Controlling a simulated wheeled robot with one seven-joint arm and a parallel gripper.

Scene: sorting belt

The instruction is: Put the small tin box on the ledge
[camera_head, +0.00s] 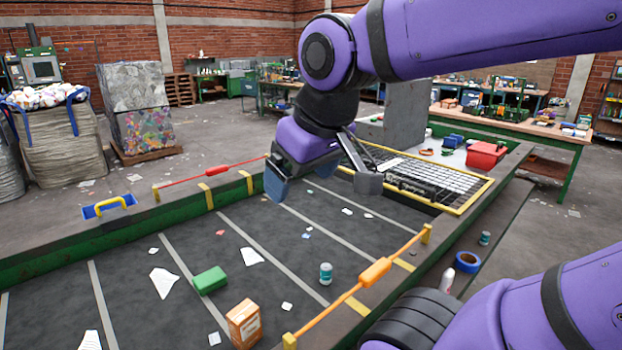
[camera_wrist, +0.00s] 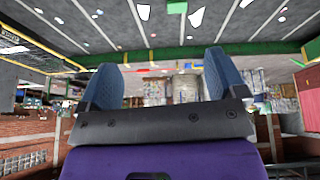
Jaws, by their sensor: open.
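A small green box (camera_head: 210,280), which looks like the tin box, lies flat on the dark belt (camera_head: 130,285) in the front left part of the head view. My gripper (camera_head: 322,187) is open and empty above the far part of the belt, well beyond the green box and apart from it. In the wrist view my gripper (camera_wrist: 158,60) shows two spread blue fingers with nothing between them. A dark ledge (camera_head: 459,228) runs along the right side of the belt.
A carton (camera_head: 244,323) and a teal can (camera_head: 326,273) stand on the belt among paper scraps. The ledge carries a blue tape roll (camera_head: 467,262), a white bottle (camera_head: 447,281) and another can (camera_head: 484,238). An orange-handled bar (camera_head: 375,272) stands at the belt's right edge.

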